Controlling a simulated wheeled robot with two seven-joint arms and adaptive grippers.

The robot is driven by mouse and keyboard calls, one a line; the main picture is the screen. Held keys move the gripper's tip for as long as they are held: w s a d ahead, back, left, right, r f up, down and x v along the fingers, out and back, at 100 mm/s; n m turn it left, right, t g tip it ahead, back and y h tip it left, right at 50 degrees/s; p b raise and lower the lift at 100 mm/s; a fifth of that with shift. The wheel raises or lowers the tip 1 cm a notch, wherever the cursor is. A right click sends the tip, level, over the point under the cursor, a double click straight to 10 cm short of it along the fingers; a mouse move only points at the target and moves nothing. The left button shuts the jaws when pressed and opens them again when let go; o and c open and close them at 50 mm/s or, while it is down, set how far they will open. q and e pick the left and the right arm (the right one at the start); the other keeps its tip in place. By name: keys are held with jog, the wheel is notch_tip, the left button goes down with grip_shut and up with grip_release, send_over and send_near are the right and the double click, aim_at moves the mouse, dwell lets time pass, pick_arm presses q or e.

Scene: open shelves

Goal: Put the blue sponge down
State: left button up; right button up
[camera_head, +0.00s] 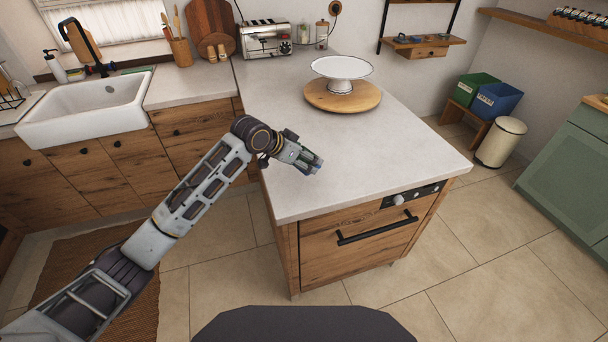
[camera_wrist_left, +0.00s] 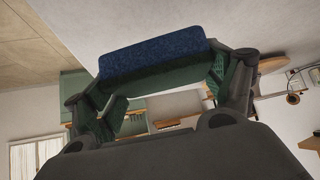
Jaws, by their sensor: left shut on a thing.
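My left gripper (camera_head: 311,163) is over the white countertop (camera_head: 400,149) of the kitchen island, left of its middle. In the wrist view the left gripper (camera_wrist_left: 165,92) is shut on the blue sponge (camera_wrist_left: 155,62), a blue block with a dark green side held across the fingertips. In the head view the sponge is mostly hidden by the fingers. I cannot tell whether it touches the countertop. My right gripper is not in view.
A white cake stand (camera_head: 341,71) on a round wooden board (camera_head: 342,96) stands farther back on the island. A toaster (camera_head: 266,39) and jars are at the back. A white sink (camera_head: 88,108) is at left. The island's front right is clear.

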pick_arm(q)
jog(key=shift+f, duration=1.7)
jog(key=shift+f, duration=1.85)
jog(key=shift+f, duration=0.1)
jog(key=o, duration=0.8)
jog(key=shift+s+a+r, duration=0.2)
jog(key=shift+a+r, duration=0.15)
jog(key=shift+r, duration=0.2)
jog(key=shift+v, duration=5.4)
